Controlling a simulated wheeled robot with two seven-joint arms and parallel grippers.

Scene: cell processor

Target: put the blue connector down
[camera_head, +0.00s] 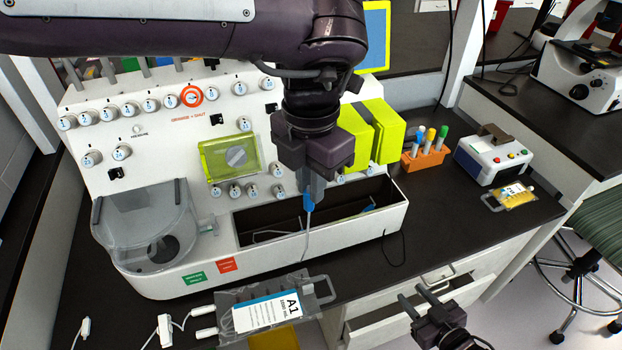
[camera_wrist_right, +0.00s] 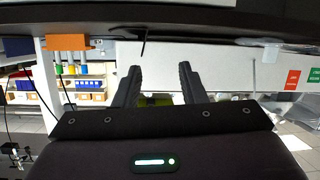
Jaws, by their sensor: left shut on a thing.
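The blue connector (camera_head: 309,201) is small, with a thin grey tube hanging from its lower end. My left gripper (camera_head: 312,188) is shut on it and holds it in front of the machine's long dark trough (camera_head: 255,222). The connector's upper part is hidden between the fingers. I cannot tell its exact height above the trough. My right gripper (camera_head: 411,294) is low at the right, in front of the bench and its drawers. It is open and empty, and its two parted fingers also show in the right wrist view (camera_wrist_right: 159,80).
The white cell processor (camera_head: 150,130) has many round knobs and a clear bowl (camera_head: 145,220) at left. A labelled bag A1 (camera_head: 275,310) lies in front. An orange tube rack (camera_head: 425,160) and a small white device (camera_head: 495,155) stand right. Dark bench (camera_head: 450,220) is free between.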

